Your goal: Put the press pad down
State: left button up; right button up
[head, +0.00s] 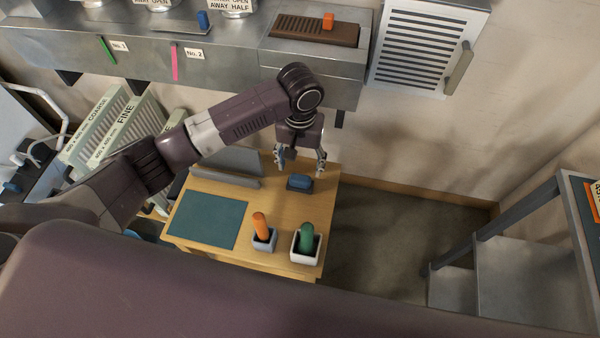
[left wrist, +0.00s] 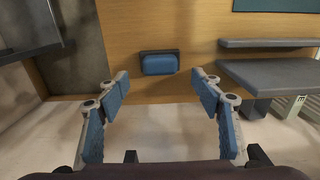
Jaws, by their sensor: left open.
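A blue pad with a dark base (head: 300,183), which looks like the press pad, rests on the wooden table (head: 268,205) near its back right. It also shows in the left wrist view as a blue block (left wrist: 159,64) on the wood, ahead of the fingers. My left gripper (head: 300,164) is open and empty just above and behind the pad. In the left wrist view its blue-padded fingers (left wrist: 162,90) are spread wide, with nothing between them. My right gripper is not in view.
A teal mat (head: 207,219) lies on the table's left. An orange-handled item (head: 261,226) and a green one (head: 306,237) stand in small holders at the front. A grey bracket (head: 225,176) sits at the back left. A metal ledge (head: 225,58) runs along the wall. Grey steps (head: 520,270) stand right.

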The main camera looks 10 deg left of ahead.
aim_at(300, 178)
pick_arm(q)
notch_tip(300, 178, up, 5)
jog(key=shift+r, duration=0.2)
dwell(0.4)
